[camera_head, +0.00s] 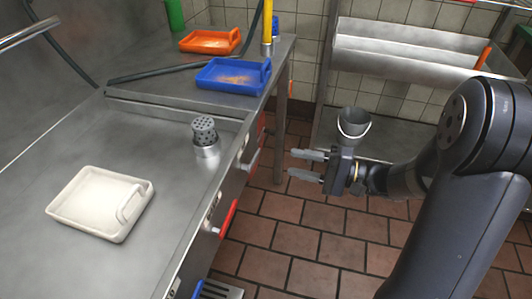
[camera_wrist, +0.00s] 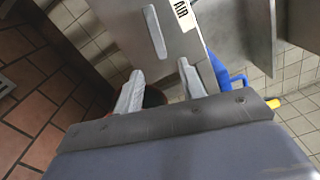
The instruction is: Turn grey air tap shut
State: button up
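The grey air tap (camera_wrist: 155,32) shows in the wrist view as a long grey lever on a steel panel, beside a white label (camera_wrist: 183,14) reading "AIR". In the head view a grey lever (camera_head: 252,160) stands out from the counter's front edge. My gripper (camera_head: 295,164) is open, its two grey fingers apart and pointing left toward that lever, with a gap between. In the wrist view my gripper (camera_wrist: 159,77) has its fingertips just below the lever, not touching it. Between the fingers lies a dark, reddish round thing, partly hidden.
A red lever (camera_head: 227,218) sits nearer on the same counter front. The steel counter (camera_head: 60,255) holds a white tray (camera_head: 75,193) and a perforated shaker (camera_head: 204,132). Blue (camera_head: 230,88) and orange (camera_head: 207,47) trays lie behind. Tiled floor is open below.

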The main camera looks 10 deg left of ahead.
aim_at(259, 155)
jog(key=a, duration=0.8)
jog(key=shift+w, duration=0.3)
jog(key=shift+a, duration=0.1)
grip_shut()
